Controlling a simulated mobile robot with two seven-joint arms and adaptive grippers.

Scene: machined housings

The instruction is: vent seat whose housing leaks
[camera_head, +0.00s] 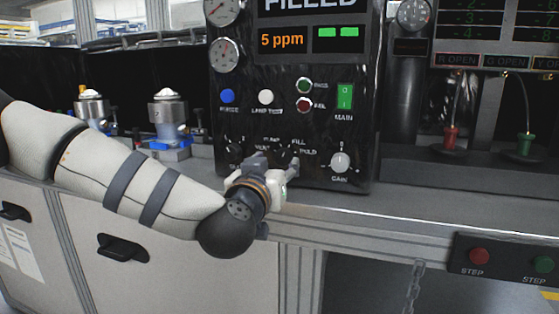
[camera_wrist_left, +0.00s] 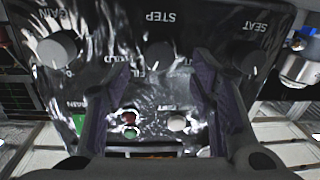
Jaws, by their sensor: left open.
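My left gripper (camera_head: 277,160) is open in front of the lower part of the black panel (camera_head: 270,130). In the left wrist view, which shows the panel upside down, its two fingers (camera_wrist_left: 158,85) stand apart on either side of the STEP knob (camera_wrist_left: 159,55). I cannot tell whether they touch it. The SEAT knob (camera_wrist_left: 250,57) and the GAIN knob (camera_wrist_left: 57,50) lie outside the fingers. The panel display reads FILLED and 5 ppm, with two green bars. Two metal housings (camera_head: 91,109) (camera_head: 168,115) stand left of the panel. My right gripper is not in view.
The panel also has a blue button (camera_head: 227,96), a white button (camera_head: 265,97), small green and red lamps (camera_head: 303,104) and a green MAIN switch (camera_head: 345,97). Red (camera_head: 451,138) and green (camera_head: 525,144) fittings stand on the right.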

